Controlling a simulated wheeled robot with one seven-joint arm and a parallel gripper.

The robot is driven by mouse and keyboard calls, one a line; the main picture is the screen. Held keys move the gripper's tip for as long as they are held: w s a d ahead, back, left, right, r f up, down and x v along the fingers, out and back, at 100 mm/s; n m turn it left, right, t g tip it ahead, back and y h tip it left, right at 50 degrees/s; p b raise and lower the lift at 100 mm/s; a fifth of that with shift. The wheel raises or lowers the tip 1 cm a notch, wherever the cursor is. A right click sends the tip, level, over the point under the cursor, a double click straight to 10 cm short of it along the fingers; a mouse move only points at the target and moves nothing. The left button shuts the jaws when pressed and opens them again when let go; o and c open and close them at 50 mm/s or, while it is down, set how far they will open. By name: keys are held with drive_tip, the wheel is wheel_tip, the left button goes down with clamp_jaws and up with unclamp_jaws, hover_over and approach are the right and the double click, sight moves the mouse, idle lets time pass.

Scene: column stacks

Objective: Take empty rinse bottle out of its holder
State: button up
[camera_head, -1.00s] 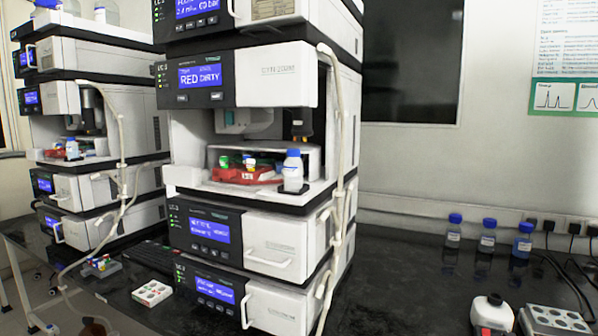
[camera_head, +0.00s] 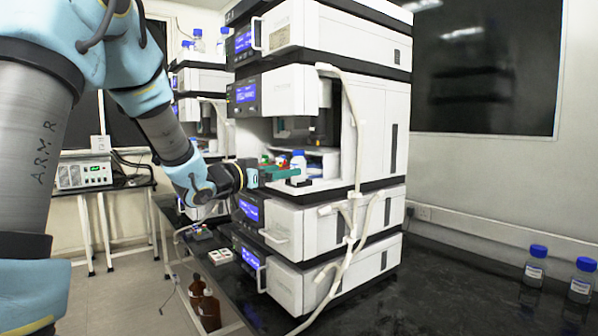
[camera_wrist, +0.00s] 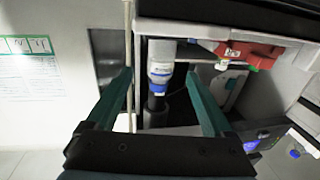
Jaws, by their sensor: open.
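The rinse bottle (camera_head: 298,163), white with a blue cap, stands upright at the front right of the open bay in the instrument stack. My gripper (camera_head: 280,173) is at the bay opening, its green fingers level with the bottle's lower part. The wrist view is upside down. There the bottle (camera_wrist: 161,52) hangs cap down, between the two spread fingers of my gripper (camera_wrist: 160,74) in the picture. The fingers are open and do not visibly grip it. The holder at its base is not clearly visible, and whether the bottle is empty cannot be told.
A red vial tray (camera_wrist: 252,52) is beside the bottle in the bay. A dark cylinder (camera_wrist: 154,108) hangs over the cap. A pale tube (camera_head: 357,150) runs down the stack's right edge. Blue-capped bottles (camera_head: 535,268) stand at right; the bench before them is clear.

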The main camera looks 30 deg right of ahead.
sight(305, 162)
drive_tip(key=p+x, duration=0.1)
drive_tip(key=x, duration=0.3)
drive_tip(key=shift+w+d+r, duration=0.1)
drive_tip(key=shift+d, duration=0.3)
drive_tip(key=d+p, duration=0.1)
drive_tip(key=w+d+p, duration=0.1)
drive_tip(key=d+r+p, duration=0.1)
drive_tip(key=d, duration=0.1)
drive_tip(key=shift+w+d, duration=0.1)
drive_tip(key=shift+w, duration=0.3)
drive_tip(key=shift+w+d+f+p, duration=0.1)
drive_tip(key=shift+w+d+p, duration=0.1)
drive_tip(key=shift+d+p, duration=0.15)
clamp_jaws()
